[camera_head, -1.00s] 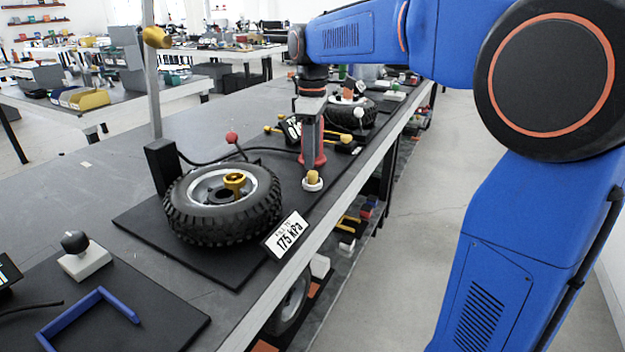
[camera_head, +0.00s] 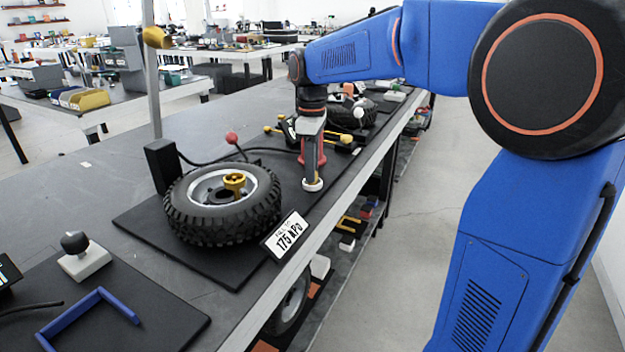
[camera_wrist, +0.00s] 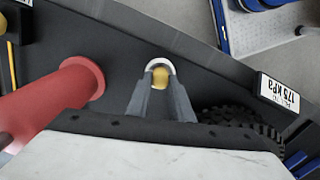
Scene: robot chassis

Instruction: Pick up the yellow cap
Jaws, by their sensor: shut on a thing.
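The yellow cap shows in the wrist view (camera_wrist: 160,76) as a small rounded yellow piece between my two fingertips. It sits at a white ring-shaped holder (camera_head: 312,185) on the black mat, near the bench's front edge; the holder's rim also shows in the wrist view (camera_wrist: 159,62). My gripper (camera_head: 312,176) points down with its fingers at the holder, shut on the cap. In the head view the fingers hide the cap. I cannot tell whether the cap is clear of the holder.
A wheel with a black tyre (camera_head: 222,226) lies left of my gripper. A 175 kPa sign (camera_head: 287,236) stands at the mat's edge. A red cylinder (camera_wrist: 62,92) stands close beside my gripper. A red-knobbed lever (camera_head: 232,138) rises behind the wheel.

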